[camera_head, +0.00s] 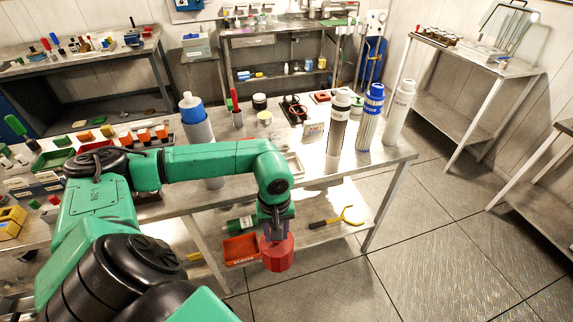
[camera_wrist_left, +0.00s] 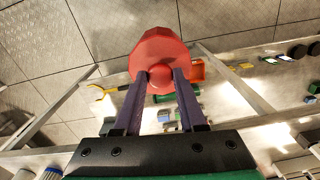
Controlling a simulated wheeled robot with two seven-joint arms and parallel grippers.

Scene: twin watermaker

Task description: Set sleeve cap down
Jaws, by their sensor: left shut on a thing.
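The sleeve cap (camera_head: 277,254) is a red, many-sided cap with a small round knob. My left gripper (camera_head: 272,229) is shut on it and holds it in front of the workbench's near edge, below the level of the bench top. In the left wrist view my left gripper (camera_wrist_left: 160,76) has its two fingers on either side of the knob, and the wide red cap (camera_wrist_left: 158,46) lies beyond the fingertips. My right gripper is not in view.
The metal workbench (camera_head: 310,180) carries a dark-banded cylinder (camera_head: 338,125), a blue-capped cylinder (camera_head: 370,118) and a white cylinder (camera_head: 400,112) at the right. On its lower shelf are an orange-red tray (camera_head: 241,249) and a yellow-and-black tool (camera_head: 338,218).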

